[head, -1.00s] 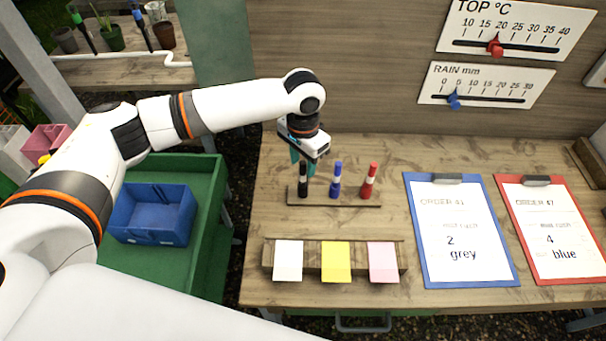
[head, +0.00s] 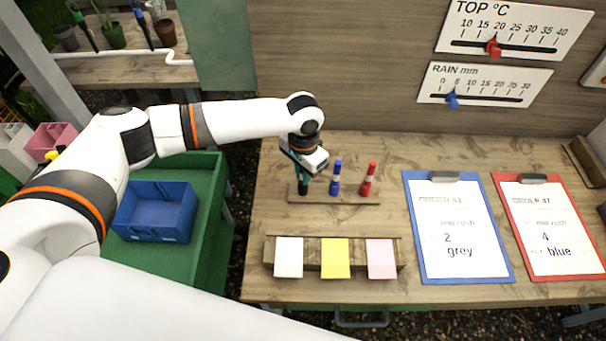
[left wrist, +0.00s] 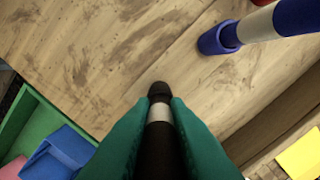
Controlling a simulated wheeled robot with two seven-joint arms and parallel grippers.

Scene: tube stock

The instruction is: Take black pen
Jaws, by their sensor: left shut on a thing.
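The black pen (head: 303,188) stands upright at the left end of a wooden pen holder (head: 350,199); its upper part is hidden by my gripper in the head view. My left gripper (head: 303,174) is shut on the pen from above. In the left wrist view, the black pen (left wrist: 160,125) with its pale band lies between the two green fingers. I cannot tell whether its lower end is still in the holder. My right gripper is not in view.
A blue pen (head: 336,178) and a red pen (head: 368,179) stand close by to the right. White, yellow (head: 335,258) and pink note pads lie in front. Blue (head: 460,277) and red (head: 552,228) clipboards lie to the right. A blue bin (head: 152,229) is at the left.

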